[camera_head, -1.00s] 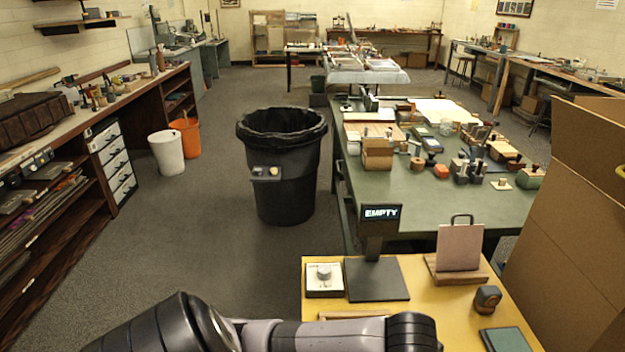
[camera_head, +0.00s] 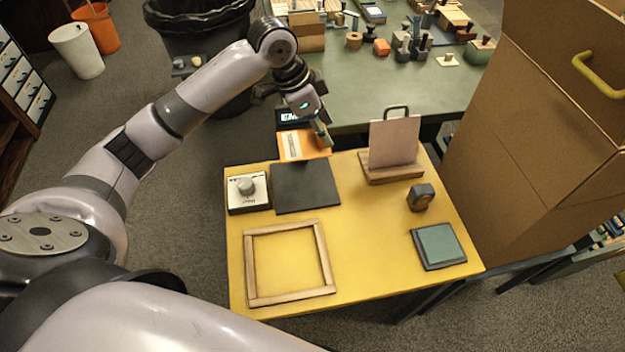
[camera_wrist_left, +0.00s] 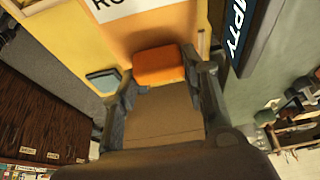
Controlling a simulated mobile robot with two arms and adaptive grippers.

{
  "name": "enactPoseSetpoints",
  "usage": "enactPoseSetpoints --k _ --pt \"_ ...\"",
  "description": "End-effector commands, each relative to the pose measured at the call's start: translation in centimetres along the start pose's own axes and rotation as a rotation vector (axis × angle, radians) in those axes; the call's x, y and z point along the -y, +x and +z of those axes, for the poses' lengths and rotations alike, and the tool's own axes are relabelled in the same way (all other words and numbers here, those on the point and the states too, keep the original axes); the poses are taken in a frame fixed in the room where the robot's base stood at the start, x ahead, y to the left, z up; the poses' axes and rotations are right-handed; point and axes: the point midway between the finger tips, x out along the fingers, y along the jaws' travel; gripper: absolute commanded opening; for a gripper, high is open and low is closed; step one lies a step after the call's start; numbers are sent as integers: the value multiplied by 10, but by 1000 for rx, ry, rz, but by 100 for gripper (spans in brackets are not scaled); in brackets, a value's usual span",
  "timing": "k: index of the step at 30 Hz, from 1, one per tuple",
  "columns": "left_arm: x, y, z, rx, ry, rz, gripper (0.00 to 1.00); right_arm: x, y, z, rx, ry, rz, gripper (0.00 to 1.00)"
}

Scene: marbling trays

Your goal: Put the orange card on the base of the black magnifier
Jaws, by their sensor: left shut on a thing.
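The orange card (camera_head: 316,140) has a white printed label and is held by my left gripper (camera_head: 318,122). The wrist view shows the card (camera_wrist_left: 185,22) past the fingers, with an orange block (camera_wrist_left: 160,65) between the fingertips. The black magnifier stands at the table's back edge; its screen (camera_head: 287,117) shows partly behind the gripper and card, and reads EMPTY in the wrist view (camera_wrist_left: 238,30). Its flat dark base (camera_head: 306,190) is bare. The card is tilted, in front of the screen near the base's back edge; its height above the base is unclear.
On the yellow table (camera_head: 375,265) are a white box with a knob (camera_head: 247,190), an empty wooden frame (camera_head: 250,265), a pink panel on a wooden stand (camera_head: 395,145), a dark stamp-like block (camera_head: 420,197) and a green pad (camera_head: 438,245). A large cardboard box (camera_head: 540,130) stands right.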

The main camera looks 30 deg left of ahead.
Motion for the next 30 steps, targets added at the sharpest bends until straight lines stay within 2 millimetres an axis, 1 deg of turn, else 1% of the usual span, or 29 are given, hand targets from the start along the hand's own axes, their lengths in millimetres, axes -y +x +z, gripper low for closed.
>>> enactPoseSetpoints --k 1,3,9,12,15,20,23,24,27,30 --pt "-1 14 7 5 -4 5 22 -2 0 -1 -3 -1 2 40" --pt "-2 32 15 5 -4 4 22 -4 -1 -6 -10 -2 4 40" --pt "-2 81 35 3 -5 3 22 -8 -2 -34 -52 -2 10 40" --pt "-2 102 43 3 -5 2 22 -9 -3 -37 -58 -2 10 40" --pt "-1 115 48 2 -3 0 22 -9 -3 -35 -54 -2 10 40" --pt "-1 124 52 1 -3 -1 22 -7 -3 -26 -40 -2 8 40" --pt "-1 134 56 1 -3 0 22 -6 -3 -20 -31 -1 7 40" --pt "-2 139 59 4 -3 0 22 -6 -3 -19 -29 -1 7 40" --pt "-1 154 65 3 -5 1 22 -5 -3 -18 -28 -1 6 40" --pt "-1 162 68 1 -3 -1 22 -5 -3 -18 -28 -1 6 40"
